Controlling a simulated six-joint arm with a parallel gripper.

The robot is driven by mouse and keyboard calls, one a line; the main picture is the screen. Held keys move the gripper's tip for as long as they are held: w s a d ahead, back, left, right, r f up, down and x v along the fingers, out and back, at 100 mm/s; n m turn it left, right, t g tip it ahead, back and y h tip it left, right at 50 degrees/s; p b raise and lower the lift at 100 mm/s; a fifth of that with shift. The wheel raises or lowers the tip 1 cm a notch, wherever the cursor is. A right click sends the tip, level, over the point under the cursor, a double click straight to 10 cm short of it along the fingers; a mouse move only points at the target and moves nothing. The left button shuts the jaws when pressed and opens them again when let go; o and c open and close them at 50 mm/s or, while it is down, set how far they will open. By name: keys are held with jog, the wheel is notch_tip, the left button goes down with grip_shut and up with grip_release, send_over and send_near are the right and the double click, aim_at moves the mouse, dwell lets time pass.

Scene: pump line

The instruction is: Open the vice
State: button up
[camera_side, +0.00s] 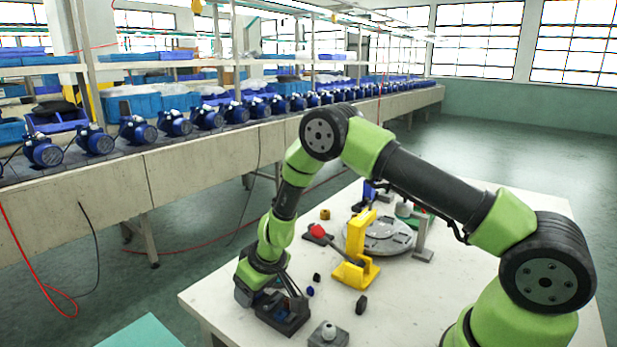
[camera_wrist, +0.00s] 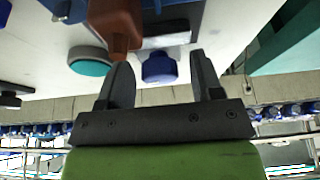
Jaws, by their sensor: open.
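My gripper (camera_wrist: 160,60) is open, with its two dark fingers spread apart in the wrist view. A blue rounded piece (camera_wrist: 160,68) shows between the fingertips, with no visible grip on it. Past the fingers is a blue body (camera_wrist: 190,12) with a dark plate, partly cut off by the frame; it may be the vice, but I cannot tell for sure. A brown-orange block (camera_wrist: 116,22) stands in front of it and overlaps the left finger's tip. In the side view my gripper is low at the table's near left, and its fingers are hard to make out.
A teal disc (camera_wrist: 90,64) lies left of the fingers. On the table, a yellow bracket (camera_side: 356,270), a red-knobbed piece (camera_side: 317,231), a round grey plate (camera_side: 397,238) and a pale block (camera_side: 328,335) stand near my arm. The table's right side looks clear.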

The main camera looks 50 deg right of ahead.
jog(key=shift+d+n+y, duration=0.15)
jog(key=shift+n+y, duration=0.35)
jog(key=shift+n, duration=0.7)
jog(key=shift+r+n, duration=0.35)
jog(key=shift+n, duration=0.25)
jog(key=s+r, duration=0.4)
jog(key=r, duration=0.4)
jog(key=s+a+r+m, duration=0.1)
jog(key=s+r, duration=0.4)
jog(key=r, duration=0.4)
jog(key=s+a+r+m+t, duration=0.1)
jog(key=s+r, duration=0.4)
jog(key=r, duration=0.4)
jog(key=shift+s+r+y, duration=0.15)
jog(key=shift+r+y, duration=0.05)
jog(key=shift+y, duration=0.2)
